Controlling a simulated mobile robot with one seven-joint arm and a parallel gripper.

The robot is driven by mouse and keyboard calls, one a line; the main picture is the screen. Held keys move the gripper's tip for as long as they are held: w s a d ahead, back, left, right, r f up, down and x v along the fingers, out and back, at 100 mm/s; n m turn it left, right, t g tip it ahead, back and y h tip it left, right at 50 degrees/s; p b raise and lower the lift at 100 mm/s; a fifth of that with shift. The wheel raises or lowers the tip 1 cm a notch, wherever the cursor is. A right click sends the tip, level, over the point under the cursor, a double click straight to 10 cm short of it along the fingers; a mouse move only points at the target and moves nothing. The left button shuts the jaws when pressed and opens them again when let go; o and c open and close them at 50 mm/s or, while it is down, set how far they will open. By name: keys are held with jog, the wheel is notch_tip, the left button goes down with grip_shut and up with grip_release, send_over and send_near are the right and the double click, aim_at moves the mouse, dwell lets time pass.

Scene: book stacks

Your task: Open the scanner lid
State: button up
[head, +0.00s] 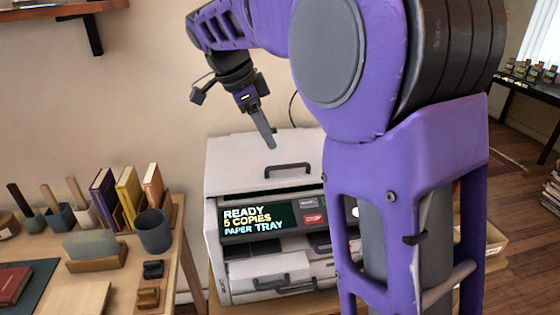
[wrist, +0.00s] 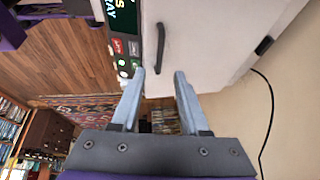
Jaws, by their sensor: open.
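The scanner is a light grey machine on a stand, in the middle of the head view. Its pale lid (head: 240,165) lies on top, with a dark band under its front edge. A dark bar handle (head: 288,168) is on the lid near the front; it also shows in the wrist view (wrist: 159,45). My gripper (head: 271,143) is above the lid, pointing down. In the wrist view my gripper (wrist: 158,73) is open and empty, its fingers apart. The handle shows beyond the gap between the fingertips, not held.
The front panel (head: 262,220) reads "READY 5 COPIES PAPER TRAY" and has several buttons. A wooden desk (head: 190,262) with books (head: 128,195), a dark cup (head: 153,231) and stamps stands at left. A wall shelf (head: 60,10) is at upper left. My arm hides the scanner's right side.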

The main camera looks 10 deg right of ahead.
aim_at(280, 166)
jog(key=b+x, duration=0.1)
jog(key=x, duration=0.7)
jog(key=shift+w+f, duration=0.1)
jog(key=shift+f, duration=0.05)
grip_shut()
dwell(1.1)
